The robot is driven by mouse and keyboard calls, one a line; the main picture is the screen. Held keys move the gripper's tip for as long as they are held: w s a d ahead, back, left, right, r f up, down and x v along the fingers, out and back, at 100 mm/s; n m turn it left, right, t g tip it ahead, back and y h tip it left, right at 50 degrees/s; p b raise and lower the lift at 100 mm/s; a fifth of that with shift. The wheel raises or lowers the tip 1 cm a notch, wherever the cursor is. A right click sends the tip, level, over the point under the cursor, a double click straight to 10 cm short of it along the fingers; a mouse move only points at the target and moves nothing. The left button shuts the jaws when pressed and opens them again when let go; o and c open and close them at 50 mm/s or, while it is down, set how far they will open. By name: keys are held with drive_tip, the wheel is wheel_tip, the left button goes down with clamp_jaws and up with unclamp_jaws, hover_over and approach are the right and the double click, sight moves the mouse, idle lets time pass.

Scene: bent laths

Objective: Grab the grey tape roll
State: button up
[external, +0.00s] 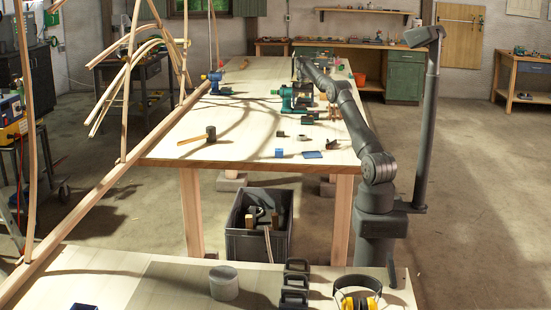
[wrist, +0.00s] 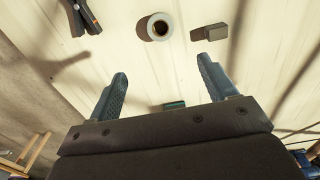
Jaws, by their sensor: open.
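The grey tape roll (wrist: 158,26) shows in the wrist view as a pale ring with a brown core, near the top edge on the light wooden surface. My gripper (wrist: 162,67) is open, with its two blue-grey fingers wide apart and nothing between their tips. The roll is beyond the fingertips, roughly centred between them and apart from both. In the external view my arm reaches away along the long table; the fingers are too small to make out there, and I cannot pick out the roll for certain.
In the wrist view a small grey block (wrist: 210,32) lies right of the roll, and a dark clamp-like tool (wrist: 80,16) lies to its left. A small green item (wrist: 174,105) is between the fingers' bases. In the external view a mallet (external: 209,134) and blue cube (external: 279,153) lie on the table.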

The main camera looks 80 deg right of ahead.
drive_tip(key=n+t+h, duration=0.2)
drive_tip(key=n+h, duration=0.2)
approach(302, 136)
drive_tip(key=x, duration=0.4)
drive_tip(key=shift+w+a, duration=0.2)
drive_tip(key=shift+w, duration=0.1)
drive_tip(key=shift+s+d+x, duration=0.1)
drive_tip(key=shift+s+x, duration=0.05)
drive_tip(key=shift+x, duration=0.7)
drive_tip(key=shift+s+d+x, duration=0.15)
drive_tip(key=shift+x, duration=0.7)
drive_tip(key=shift+s+d+x, duration=0.1)
drive_tip(key=shift+s+x, duration=0.05)
drive_tip(key=shift+x, duration=0.65)
drive_tip(key=shift+w, duration=0.1)
drive_tip(key=c, duration=1.1)
drive_tip(key=shift+o, duration=0.2)
drive_tip(key=shift+r, duration=0.15)
